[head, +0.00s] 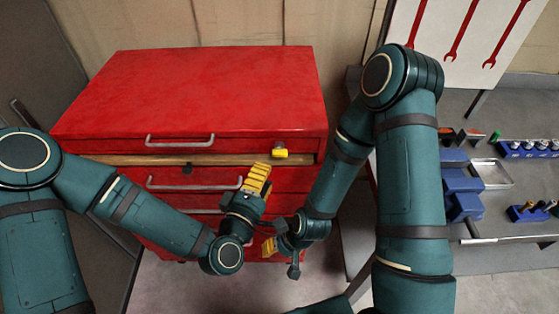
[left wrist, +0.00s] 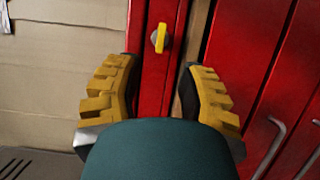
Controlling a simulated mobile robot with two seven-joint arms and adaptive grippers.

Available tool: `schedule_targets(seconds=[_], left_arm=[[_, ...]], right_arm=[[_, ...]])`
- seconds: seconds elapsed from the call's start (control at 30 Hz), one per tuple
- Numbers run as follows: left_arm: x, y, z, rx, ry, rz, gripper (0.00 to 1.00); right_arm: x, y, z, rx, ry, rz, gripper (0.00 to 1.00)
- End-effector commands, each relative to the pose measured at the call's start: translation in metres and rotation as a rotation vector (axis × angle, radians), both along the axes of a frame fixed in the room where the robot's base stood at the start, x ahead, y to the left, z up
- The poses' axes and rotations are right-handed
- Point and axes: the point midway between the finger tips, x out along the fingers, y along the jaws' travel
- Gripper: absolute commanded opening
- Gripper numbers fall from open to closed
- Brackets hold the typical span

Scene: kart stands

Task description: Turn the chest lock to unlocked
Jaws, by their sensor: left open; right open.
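The red tool chest (head: 190,90) stands ahead of me. Its lock has a yellow knob (head: 280,153) on the right of the upper front. In the left wrist view the knob (left wrist: 160,38) shows as a yellow tab on a round grey base, its long side running nearly up and down the picture. My left gripper (head: 258,172) is just below and left of the lock in the head view. It is open; in the left wrist view its yellow fingers (left wrist: 155,92) are apart, with the knob beyond the gap, untouched. My right gripper (head: 270,247) is lower, in front of the drawers, open and empty.
Drawer handles (head: 180,141) stick out from the chest front. A grey bench (head: 510,255) at the right holds blue bins (head: 462,205), a metal tray (head: 492,173) and small parts. Red wrenches (head: 462,32) show on a white board behind. Bare floor shows below the chest.

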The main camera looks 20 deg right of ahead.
Motion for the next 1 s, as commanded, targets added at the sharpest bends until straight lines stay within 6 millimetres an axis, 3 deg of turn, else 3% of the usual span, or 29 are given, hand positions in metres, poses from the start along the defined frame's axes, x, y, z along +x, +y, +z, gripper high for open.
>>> schedule_targets(seconds=[0.03, 0.33, 0.7, 1.0], left_arm=[[0.000, -0.001, -0.004, 0.000, -0.004, -0.002, 0.39], [0.000, -0.006, -0.004, 0.000, -0.002, -0.008, 0.39], [0.050, -0.047, 0.000, -0.001, 0.001, -0.008, 0.39], [0.064, -0.058, 0.000, 0.000, 0.000, -0.008, 0.39]], right_arm=[[-0.001, 0.000, -0.011, 0.000, 0.002, 0.002, 0.47], [-0.005, 0.001, -0.044, 0.003, 0.010, 0.012, 0.47], [-0.004, 0.001, -0.042, 0.002, 0.008, 0.011, 0.47], [-0.003, 0.001, -0.044, 0.001, 0.008, 0.010, 0.47]])
